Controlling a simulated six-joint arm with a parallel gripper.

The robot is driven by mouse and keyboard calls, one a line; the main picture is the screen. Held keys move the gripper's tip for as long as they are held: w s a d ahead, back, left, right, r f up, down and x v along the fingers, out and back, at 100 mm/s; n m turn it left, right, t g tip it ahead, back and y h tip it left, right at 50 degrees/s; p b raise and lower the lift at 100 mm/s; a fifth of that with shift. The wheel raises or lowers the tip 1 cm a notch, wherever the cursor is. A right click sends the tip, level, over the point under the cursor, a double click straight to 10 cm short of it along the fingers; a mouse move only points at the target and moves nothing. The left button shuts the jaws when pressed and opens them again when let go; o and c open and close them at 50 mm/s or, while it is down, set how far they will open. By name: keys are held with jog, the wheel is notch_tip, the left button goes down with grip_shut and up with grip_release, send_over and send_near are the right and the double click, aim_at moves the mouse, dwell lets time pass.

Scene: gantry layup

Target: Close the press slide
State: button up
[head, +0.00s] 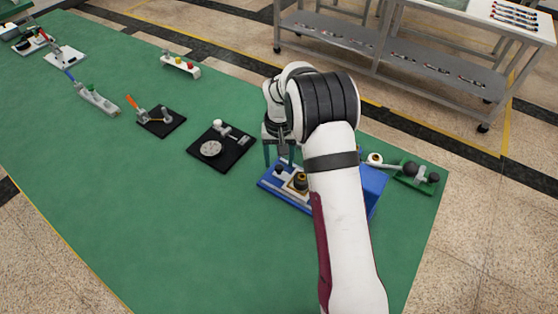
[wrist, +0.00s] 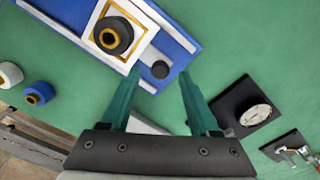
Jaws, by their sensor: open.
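The press slide has a blue base (head: 271,187) with a pale track, partly behind my arm in the head view; it also shows in the wrist view (wrist: 182,42). A small black knob (wrist: 160,69) stands on the track. Beside it sits a pale square plate (wrist: 141,22) bearing a black round part with a yellow ring (wrist: 113,36). A blue block (head: 373,187) rises at the base's right end. My gripper (head: 279,160) is open and empty over the knob's end. In the wrist view the knob appears between the fingertips (wrist: 159,77); I cannot tell the height gap.
A black plate with a pale dial (head: 211,149) lies left of the press. A smaller black fixture with an orange lever (head: 135,103) lies further left. The green table front (head: 200,240) is clear.

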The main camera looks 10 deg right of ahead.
jog(key=shift+f, duration=0.75)
grip_shut()
dwell(0.9)
